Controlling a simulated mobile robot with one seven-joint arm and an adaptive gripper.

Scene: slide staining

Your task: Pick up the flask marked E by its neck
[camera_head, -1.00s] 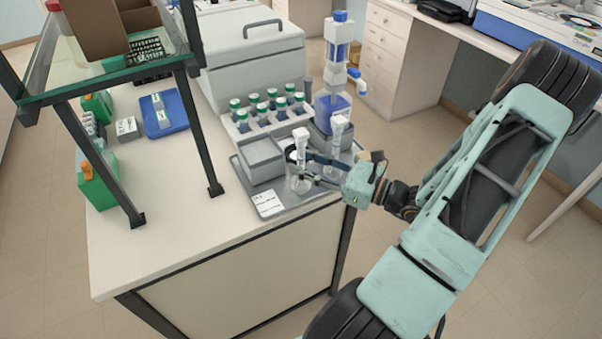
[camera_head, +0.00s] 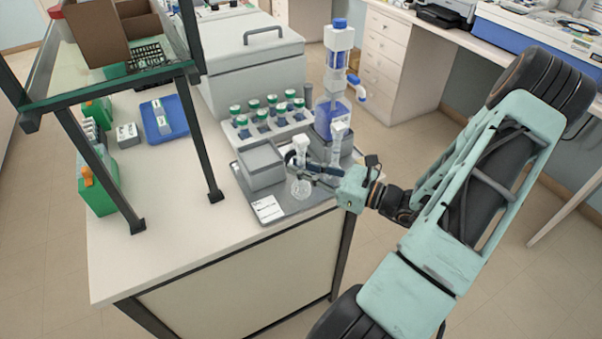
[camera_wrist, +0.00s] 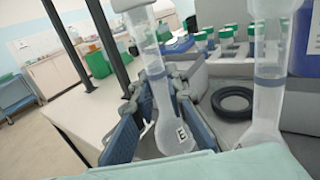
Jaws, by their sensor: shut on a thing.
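The flask marked E (camera_wrist: 182,137) is a clear, long-necked flask with a white top and a small "E" label near its base. In the wrist view its neck is between the fingers of my gripper (camera_wrist: 160,85), which is shut on it. In the head view the flask (camera_head: 301,188) looks foreshortened and tilted, its round base turned towards the camera at the tray's front. My gripper (camera_head: 303,170) reaches it from the right and partly hides its neck. I cannot tell whether its base clears the tray. A second similar flask (camera_wrist: 268,88) stands to its right.
The grey tray (camera_head: 292,208) carries a grey box (camera_head: 262,165) and a white label card (camera_head: 267,209). A black ring (camera_wrist: 232,102) lies between the flasks. Green-capped bottles (camera_head: 262,118) and a blue-liquid dispenser (camera_head: 333,110) stand behind. Bench at front left is clear.

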